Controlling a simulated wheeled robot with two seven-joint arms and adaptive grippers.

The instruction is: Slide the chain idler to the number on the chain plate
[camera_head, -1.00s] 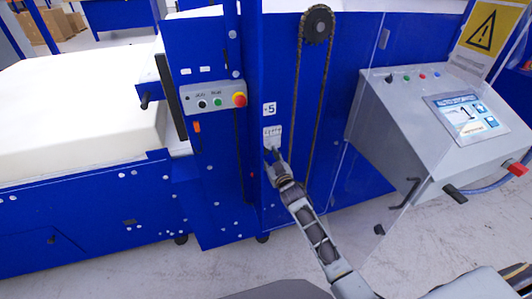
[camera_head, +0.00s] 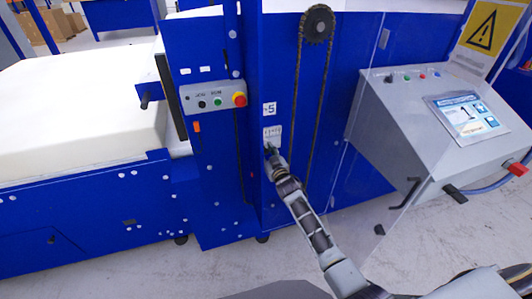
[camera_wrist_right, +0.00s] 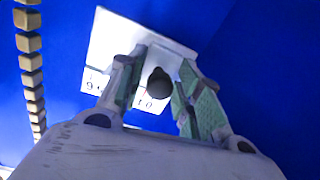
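The chain plate (camera_head: 272,131) is a small white plate with printed digits on the blue machine front, below a "5" label. It also shows in the right wrist view (camera_wrist_right: 112,38), where a 9 and a 0 are readable near its lower edge. The chain idler shows as a dark round knob (camera_wrist_right: 159,84) in front of the plate. My right gripper (camera_head: 271,150) is at the plate's lower edge. In the right wrist view its green-padded fingers (camera_wrist_right: 158,72) stand on both sides of the knob, with narrow gaps visible. My left gripper is not in view.
A chain (camera_head: 297,95) hangs in a loop from a sprocket (camera_head: 318,24) beside the plate. A button panel (camera_head: 212,97) is up left. A white foam block (camera_head: 75,110) lies at the left.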

